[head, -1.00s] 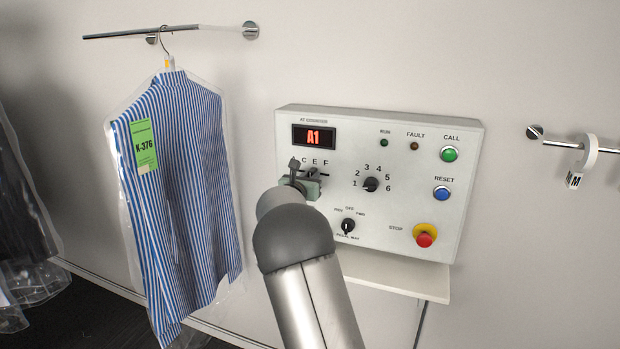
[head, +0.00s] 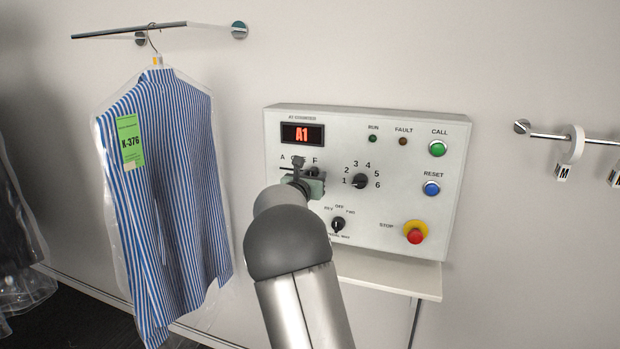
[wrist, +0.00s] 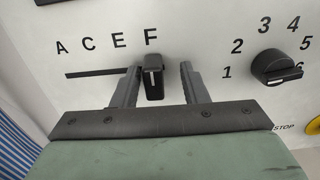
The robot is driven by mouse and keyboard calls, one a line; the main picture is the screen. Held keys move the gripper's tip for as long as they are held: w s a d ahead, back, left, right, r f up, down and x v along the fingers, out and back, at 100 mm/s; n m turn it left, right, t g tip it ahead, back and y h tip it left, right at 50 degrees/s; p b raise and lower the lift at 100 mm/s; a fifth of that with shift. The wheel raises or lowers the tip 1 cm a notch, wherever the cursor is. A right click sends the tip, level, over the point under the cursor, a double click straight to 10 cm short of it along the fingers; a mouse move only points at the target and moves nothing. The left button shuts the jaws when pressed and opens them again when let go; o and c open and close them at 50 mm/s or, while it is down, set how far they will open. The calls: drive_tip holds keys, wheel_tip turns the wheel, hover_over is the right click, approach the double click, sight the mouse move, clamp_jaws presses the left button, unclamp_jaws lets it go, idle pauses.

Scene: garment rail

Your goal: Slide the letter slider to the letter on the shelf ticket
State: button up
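The letter slider (wrist: 153,76) is a black knob with a pale mark, at the right part of its slot under the letter F in the wrist view. The letters A, C, E, F run above the slot. My gripper (wrist: 160,82) is open, with one finger on each side of the slider and a gap visible on both sides. In the head view my gripper (head: 313,180) is in front of the panel (head: 390,215) and hides the slider. A green ticket (head: 129,143) reading K-376 is on the bagged striped shirt; I see no ticket on the shelf (head: 395,278).
The red stop button (head: 415,233) is at the lower right. The shirt (head: 170,200) hangs left of the panel. A rail (head: 548,135) with size tags is at the right.

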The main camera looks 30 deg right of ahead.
drive_tip(key=shift+a, duration=0.15)
drive_tip(key=b+v, duration=0.4)
drive_tip(key=v, duration=1.3)
drive_tip(key=shift+s, duration=0.15)
